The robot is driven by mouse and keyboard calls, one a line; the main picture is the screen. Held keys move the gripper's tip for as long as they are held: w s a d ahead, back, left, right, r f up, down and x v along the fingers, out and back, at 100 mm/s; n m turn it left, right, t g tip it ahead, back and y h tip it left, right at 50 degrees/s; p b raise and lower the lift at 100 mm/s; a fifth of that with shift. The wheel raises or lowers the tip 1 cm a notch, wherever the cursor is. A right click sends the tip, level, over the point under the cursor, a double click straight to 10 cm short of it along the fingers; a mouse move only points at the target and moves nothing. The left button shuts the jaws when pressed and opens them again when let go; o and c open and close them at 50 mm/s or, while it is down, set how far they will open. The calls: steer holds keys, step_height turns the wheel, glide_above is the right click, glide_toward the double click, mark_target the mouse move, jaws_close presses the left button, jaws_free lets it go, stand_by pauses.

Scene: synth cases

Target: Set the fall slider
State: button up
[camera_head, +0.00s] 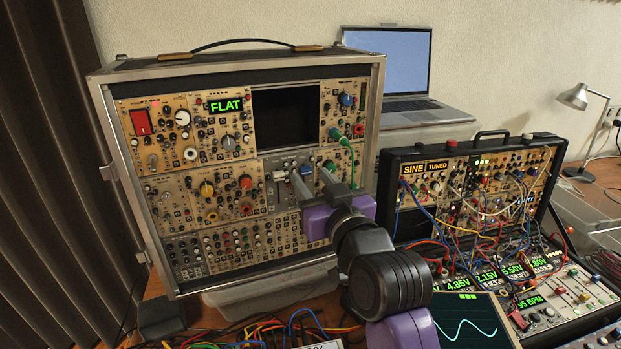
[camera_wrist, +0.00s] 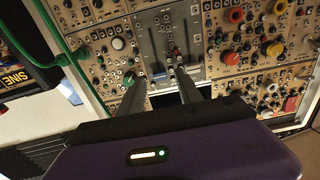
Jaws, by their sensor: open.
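A grey slider panel (camera_head: 283,164) sits in the lower middle of the large synth case, below its dark rectangular opening. It shows upside down in the wrist view (camera_wrist: 171,32), with upright slots and small caps. One cap (camera_wrist: 158,73) is bluish and another (camera_wrist: 177,54) is reddish. The labels are too small to read, so I cannot tell which slider is fall. My purple gripper (camera_head: 308,173) is open in front of this panel. In the wrist view the open gripper (camera_wrist: 160,76) has its fingertips at the panel's near part. I cannot tell whether they touch it.
A green cable (camera_head: 351,160) hangs just right of the panel; it loops at upper left in the wrist view (camera_wrist: 50,45). Knobs crowd the surrounding modules (camera_head: 215,190). A second cabled synth case (camera_head: 470,185) stands at right. A laptop (camera_head: 390,70) sits behind.

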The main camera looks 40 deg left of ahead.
steer(key=v, duration=0.6)
steer(key=shift+b, duration=0.35)
steer(key=shift+d+r, duration=0.1)
